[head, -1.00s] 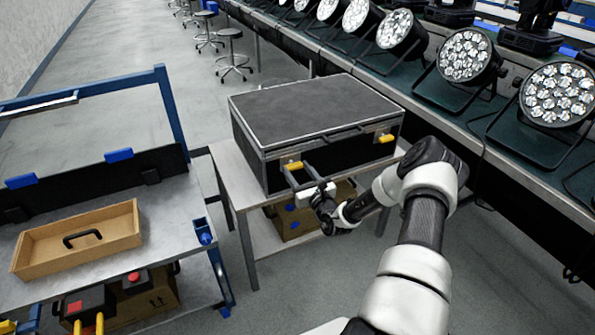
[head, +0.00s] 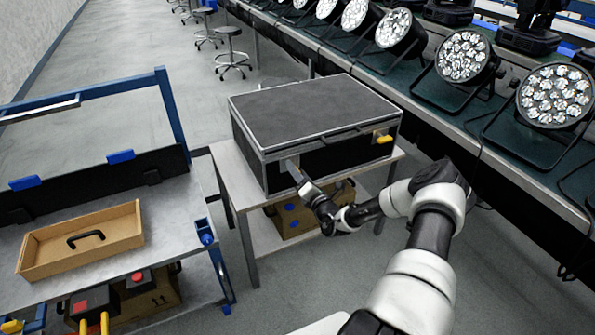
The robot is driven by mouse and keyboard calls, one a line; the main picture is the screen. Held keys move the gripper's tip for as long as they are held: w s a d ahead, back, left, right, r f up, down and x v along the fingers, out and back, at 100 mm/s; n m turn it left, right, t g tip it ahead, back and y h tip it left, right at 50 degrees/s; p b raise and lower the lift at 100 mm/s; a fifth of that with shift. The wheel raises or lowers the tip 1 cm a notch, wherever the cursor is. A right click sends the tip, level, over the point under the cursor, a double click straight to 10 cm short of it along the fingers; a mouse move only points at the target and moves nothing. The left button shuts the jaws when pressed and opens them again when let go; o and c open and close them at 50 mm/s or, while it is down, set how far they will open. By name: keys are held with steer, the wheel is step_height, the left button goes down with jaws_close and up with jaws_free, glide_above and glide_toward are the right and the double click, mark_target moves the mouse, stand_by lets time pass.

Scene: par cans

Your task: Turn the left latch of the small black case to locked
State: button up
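The small black case (head: 315,108) lies closed on a small table, its latched front facing me. Its right latch (head: 384,138) has a yellow handle that lies roughly level. At the left latch, a grey metal plate (head: 288,162) shows on the case front. The left latch's yellow handle is hidden at my gripper, so I cannot tell its angle. My gripper (head: 296,173) is at the left latch, its fingers pointing at the case front. The fingers line up in this view, so their gap and any grip on the latch do not show.
The small table (head: 228,172) has a lower shelf with a cardboard box (head: 292,222). A cart (head: 180,207) with an open wooden tray (head: 32,262) stands at the left. A long bench with several par cans (head: 467,55) runs along the right. Floor is clear between cart and table.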

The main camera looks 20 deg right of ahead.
steer(key=shift+f+m, duration=0.2)
steer(key=shift+m, duration=3.6)
steer(key=o, duration=1)
steer(key=shift+o, duration=0.2)
steer(key=s+p, duration=0.2)
steer(key=s, duration=1.5)
steer(key=shift+s+d+p, duration=0.25)
steer(key=shift+d+p, duration=0.05)
steer(key=shift+p, duration=0.1)
steer(key=shift+r, duration=0.1)
